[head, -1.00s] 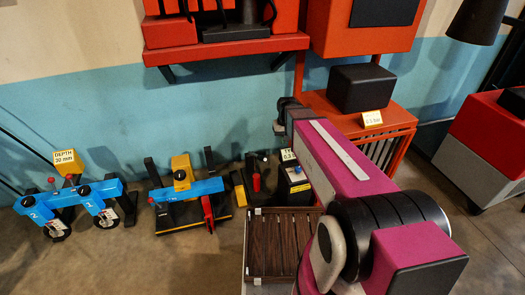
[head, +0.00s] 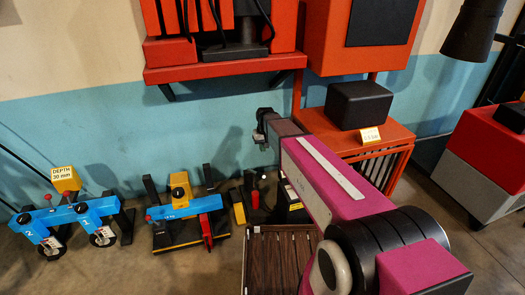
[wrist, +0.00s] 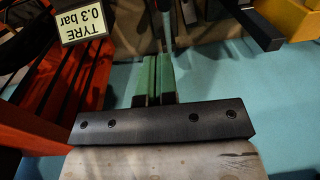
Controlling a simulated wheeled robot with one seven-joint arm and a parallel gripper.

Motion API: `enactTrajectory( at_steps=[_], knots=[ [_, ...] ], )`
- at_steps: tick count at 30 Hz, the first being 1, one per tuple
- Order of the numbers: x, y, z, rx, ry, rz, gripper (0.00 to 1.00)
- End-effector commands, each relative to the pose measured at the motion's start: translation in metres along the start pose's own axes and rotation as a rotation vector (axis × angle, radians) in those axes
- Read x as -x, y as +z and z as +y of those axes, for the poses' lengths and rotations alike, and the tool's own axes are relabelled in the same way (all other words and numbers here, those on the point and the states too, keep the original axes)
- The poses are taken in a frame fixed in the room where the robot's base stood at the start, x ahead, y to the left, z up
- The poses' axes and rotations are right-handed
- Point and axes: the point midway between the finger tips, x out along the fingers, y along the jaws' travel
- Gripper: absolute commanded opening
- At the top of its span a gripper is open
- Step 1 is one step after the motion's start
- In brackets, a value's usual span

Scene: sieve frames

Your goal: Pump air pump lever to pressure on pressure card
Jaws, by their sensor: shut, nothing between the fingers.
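The pressure card (wrist: 85,22) reads TYRE 0.3 bar in the wrist view. It sits tilted in front of orange slats. My gripper (wrist: 153,60) shows there with its two green fingers closed together and empty. A thin grey upright rod (wrist: 165,25) stands just past the fingertips; I cannot tell if it is the air pump lever or if they touch. In the head view a small dark unit with a red part (head: 255,198) stands below my arm's end. A black box with a yellow label (head: 292,207) beside it is partly hidden by my arm.
Blue clamp-like devices (head: 186,207) stand on the floor at left, near a card reading DEPTH 30 mm (head: 62,173). An orange stand (head: 400,135) carries a black block (head: 359,104) and another card (head: 370,136). A red shelf (head: 225,68) hangs above.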

Motion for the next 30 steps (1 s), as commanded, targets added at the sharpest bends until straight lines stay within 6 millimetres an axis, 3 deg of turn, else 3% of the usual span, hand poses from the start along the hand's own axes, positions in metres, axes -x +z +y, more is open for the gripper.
enactTrajectory(
  at_steps=[13, 21, 30],
  knots=[
    [-0.081, 0.000, 0.000, 0.000, 0.000, -0.002, 0.00],
    [-0.103, 0.021, -0.005, 0.000, -0.001, -0.001, 0.00],
    [-0.107, 0.024, -0.006, 0.000, -0.001, 0.001, 0.00]
  ],
)
